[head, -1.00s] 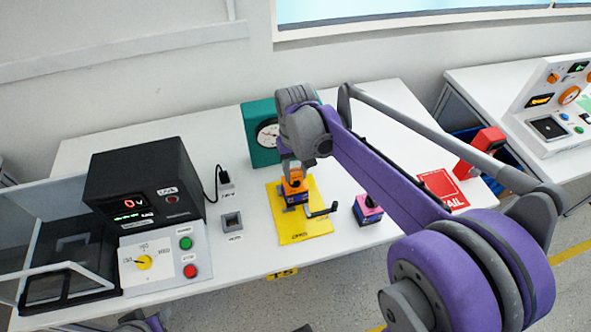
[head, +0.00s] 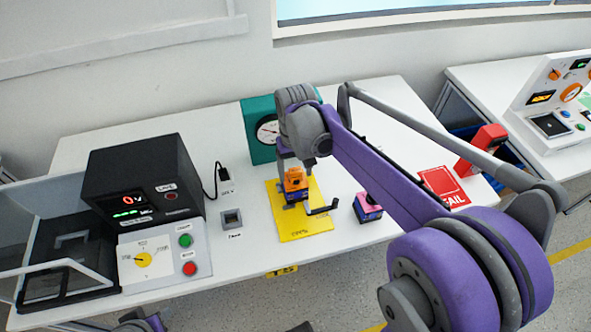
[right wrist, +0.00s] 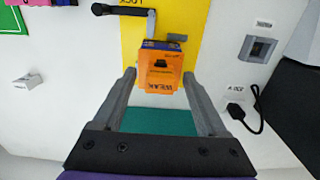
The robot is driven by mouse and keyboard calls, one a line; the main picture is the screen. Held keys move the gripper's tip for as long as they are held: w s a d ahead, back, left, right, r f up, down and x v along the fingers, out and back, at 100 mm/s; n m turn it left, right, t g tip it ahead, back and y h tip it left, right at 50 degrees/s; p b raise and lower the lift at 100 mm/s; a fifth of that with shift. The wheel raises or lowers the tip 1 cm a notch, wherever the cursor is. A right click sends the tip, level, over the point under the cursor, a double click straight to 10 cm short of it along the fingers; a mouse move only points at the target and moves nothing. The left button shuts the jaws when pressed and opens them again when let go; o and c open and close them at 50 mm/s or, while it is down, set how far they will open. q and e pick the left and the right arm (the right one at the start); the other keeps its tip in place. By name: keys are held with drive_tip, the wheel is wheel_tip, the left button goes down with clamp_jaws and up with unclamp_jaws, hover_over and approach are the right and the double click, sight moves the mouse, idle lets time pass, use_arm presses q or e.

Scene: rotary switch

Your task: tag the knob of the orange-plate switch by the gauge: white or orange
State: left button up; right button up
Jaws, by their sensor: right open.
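The orange-plate switch (head: 296,181) stands on a yellow mat (head: 303,228), in front of the teal gauge (head: 255,152) with its round white dial. In the right wrist view its orange plate (right wrist: 158,78) faces me and reads WEAK, with a dark knob or face on top that is too small to make out. My right gripper (head: 294,166) is over the switch. In the right wrist view its open fingers (right wrist: 159,82) lie to either side of the orange plate, with gaps and nothing gripped. My left gripper is not in view.
A pink-plated switch (head: 368,209) stands right of the mat. A black lever (head: 322,210) sits at the mat's right edge. A red FAIL mat (head: 446,184) lies farther right. A grey socket (head: 231,219) and black meter (head: 140,181) are left.

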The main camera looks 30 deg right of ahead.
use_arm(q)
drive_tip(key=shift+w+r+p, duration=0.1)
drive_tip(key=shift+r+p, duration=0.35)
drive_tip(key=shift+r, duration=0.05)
use_arm(e)
wheel_tip(320, 180, up, 11)
drive_tip(key=shift+f, duration=0.1)
wheel_tip(320, 180, up, 9)
drive_tip(key=p, duration=0.6)
hover_over(295, 170)
use_arm(q)
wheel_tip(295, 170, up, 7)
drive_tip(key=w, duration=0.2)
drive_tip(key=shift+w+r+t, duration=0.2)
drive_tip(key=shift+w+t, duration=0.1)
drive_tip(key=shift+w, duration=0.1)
drive_tip(key=shift+b, duration=0.3)
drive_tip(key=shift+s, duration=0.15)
use_arm(e)
drive_tip(key=shift+s, duration=0.15)
